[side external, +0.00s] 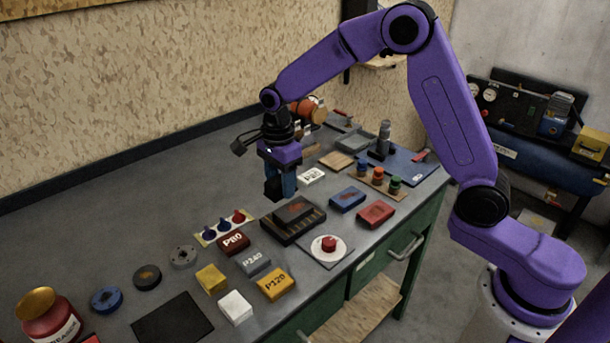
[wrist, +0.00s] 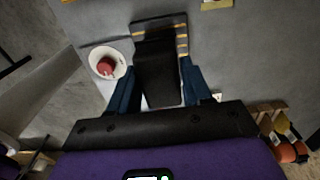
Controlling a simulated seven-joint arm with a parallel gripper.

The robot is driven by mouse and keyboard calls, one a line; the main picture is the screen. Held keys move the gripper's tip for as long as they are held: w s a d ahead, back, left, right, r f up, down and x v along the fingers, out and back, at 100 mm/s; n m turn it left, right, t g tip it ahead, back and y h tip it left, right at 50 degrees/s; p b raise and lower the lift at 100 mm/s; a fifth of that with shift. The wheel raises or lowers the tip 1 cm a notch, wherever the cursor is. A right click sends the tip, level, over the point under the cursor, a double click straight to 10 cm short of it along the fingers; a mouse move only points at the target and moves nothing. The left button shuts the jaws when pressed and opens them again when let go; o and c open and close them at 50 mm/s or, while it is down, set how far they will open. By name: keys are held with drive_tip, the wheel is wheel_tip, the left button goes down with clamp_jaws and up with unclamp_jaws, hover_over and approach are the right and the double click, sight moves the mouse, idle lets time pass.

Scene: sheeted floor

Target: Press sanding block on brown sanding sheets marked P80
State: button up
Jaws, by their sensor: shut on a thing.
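My gripper (side external: 281,184) is shut on a black block, seemingly the sanding block (side external: 273,189), and holds it above the bench. In the wrist view the block (wrist: 157,75) sits between the two blue fingers (wrist: 158,92). The brown stack marked P80 (side external: 233,244) lies flat on the bench, nearer the camera and to the left of my gripper, apart from the block. I cannot make it out in the wrist view.
A dark tray (side external: 309,223) lies near my gripper, beside a white dish with a red knob (side external: 327,246). Grey P240 (side external: 254,263) and yellow P120 (side external: 276,284) stacks lie near P80. Small blue and red pieces stand behind it. The bench's left back is clear.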

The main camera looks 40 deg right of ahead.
approach(233, 240)
drive_tip(key=shift+f, duration=2.85)
drive_tip(key=shift+f, duration=0.65)
wheel_tip(233, 240, up, 7)
idle(1.1)
drive_tip(key=shift+r, duration=0.1)
idle(0.5)
